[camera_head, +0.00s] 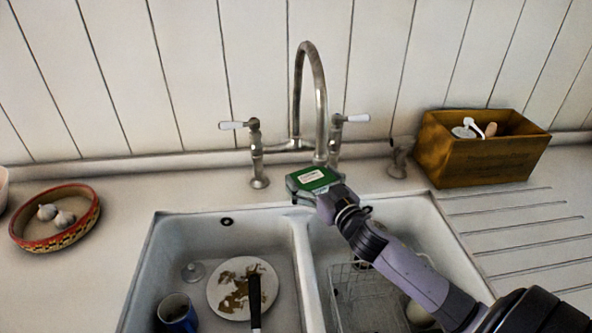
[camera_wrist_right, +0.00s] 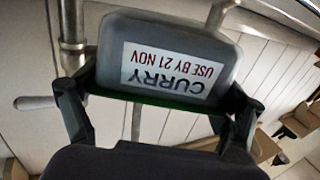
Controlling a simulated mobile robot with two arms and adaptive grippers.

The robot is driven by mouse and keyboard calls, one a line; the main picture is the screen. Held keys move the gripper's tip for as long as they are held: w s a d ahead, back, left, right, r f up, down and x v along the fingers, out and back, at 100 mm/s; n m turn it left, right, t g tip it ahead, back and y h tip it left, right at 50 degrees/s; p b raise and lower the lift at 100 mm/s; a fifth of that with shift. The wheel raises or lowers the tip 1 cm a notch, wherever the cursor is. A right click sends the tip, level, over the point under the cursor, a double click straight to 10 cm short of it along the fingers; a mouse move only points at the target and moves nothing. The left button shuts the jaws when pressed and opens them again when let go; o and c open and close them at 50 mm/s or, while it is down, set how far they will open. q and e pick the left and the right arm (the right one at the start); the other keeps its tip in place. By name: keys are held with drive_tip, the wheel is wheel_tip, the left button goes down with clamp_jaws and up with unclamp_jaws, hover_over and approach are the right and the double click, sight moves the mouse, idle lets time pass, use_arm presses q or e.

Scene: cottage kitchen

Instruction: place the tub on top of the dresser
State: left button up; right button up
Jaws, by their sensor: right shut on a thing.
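The tub (camera_head: 314,176) has a green top with a white label and is held above the back edge of the sink, just in front of the tap. In the right wrist view the tub (camera_wrist_right: 168,62) is grey with a label that reads "CURRY USE BY 21 NOV", upside down. My right gripper (camera_head: 318,188) is shut on the tub, with one finger on each side of it. My left gripper is not in view. No dresser shows in the head view.
The tall tap (camera_head: 320,100) stands close behind the tub. The double sink (camera_head: 300,260) below holds a dirty plate (camera_head: 226,298), a blue mug (camera_head: 177,312) and a wire rack (camera_head: 362,292). A wooden box (camera_head: 485,160) stands right, a garlic bowl (camera_head: 55,238) left.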

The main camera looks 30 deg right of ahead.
drive_tip(key=w, duration=0.4)
drive_tip(key=w+p, duration=0.1)
drive_tip(key=w, duration=0.2)
drive_tip(key=shift+w+d+r, duration=0.1)
drive_tip(key=shift+w+d, duration=0.1)
drive_tip(key=shift+w, duration=0.15)
drive_tip(key=shift+f, duration=1.8)
drive_tip(key=shift+f+b, duration=0.1)
drive_tip(key=shift+b, duration=0.2)
drive_tip(key=o, duration=0.9)
drive_tip(key=shift+f, duration=0.15)
drive_tip(key=shift+o, duration=1.3)
drive_tip(key=shift+r, duration=0.2)
